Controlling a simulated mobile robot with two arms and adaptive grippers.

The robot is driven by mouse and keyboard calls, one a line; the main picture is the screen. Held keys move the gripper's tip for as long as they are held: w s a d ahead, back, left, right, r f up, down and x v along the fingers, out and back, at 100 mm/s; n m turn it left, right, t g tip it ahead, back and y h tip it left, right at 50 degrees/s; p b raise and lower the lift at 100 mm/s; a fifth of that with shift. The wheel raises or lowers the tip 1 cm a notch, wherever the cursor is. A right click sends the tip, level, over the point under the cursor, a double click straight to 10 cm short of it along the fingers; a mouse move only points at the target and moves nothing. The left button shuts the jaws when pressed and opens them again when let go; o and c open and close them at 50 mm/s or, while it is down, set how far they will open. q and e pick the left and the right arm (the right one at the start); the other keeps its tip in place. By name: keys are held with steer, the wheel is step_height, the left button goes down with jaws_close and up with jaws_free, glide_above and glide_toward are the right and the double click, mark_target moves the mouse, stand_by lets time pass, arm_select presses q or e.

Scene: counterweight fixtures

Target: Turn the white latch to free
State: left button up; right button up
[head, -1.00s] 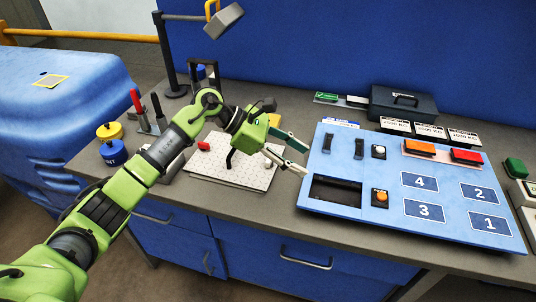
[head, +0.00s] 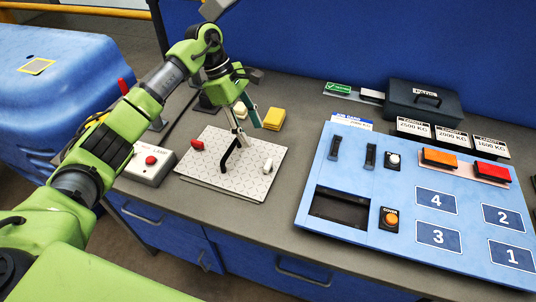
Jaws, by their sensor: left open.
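The white latch (head: 268,164) is a small white handle on the right part of a light checkered metal plate (head: 215,172) on the bench. A red latch (head: 197,145) sits at the plate's left, and a bent black bar (head: 232,155) rises between the two. My left gripper (head: 250,135) is open above the back of the plate, fingers pointing down. In the picture it is up and to the left of the white latch, apart from it. One finger overlaps the top of the black bar; I cannot tell if they touch. My right gripper is out of view.
A grey box with a red button (head: 150,161) stands left of the plate. A yellow block (head: 273,119) lies behind it. A blue panel (head: 385,222) with numbered fields and switches fills the right. A dark cash box (head: 425,105) stands at the back.

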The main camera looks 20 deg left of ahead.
arm_select(q)
steer(key=p, duration=0.2)
glide_toward(267, 163)
steer(key=x, duration=0.2)
steer(key=p+x, duration=0.1)
steer(key=x, duration=0.5)
steer(key=shift+d+f+p, duration=0.15)
steer(key=shift+f+p, duration=0.1)
steer(key=shift+p, duration=0.15)
steer(key=shift+f, duration=0.3)
steer(key=c, duration=1.1)
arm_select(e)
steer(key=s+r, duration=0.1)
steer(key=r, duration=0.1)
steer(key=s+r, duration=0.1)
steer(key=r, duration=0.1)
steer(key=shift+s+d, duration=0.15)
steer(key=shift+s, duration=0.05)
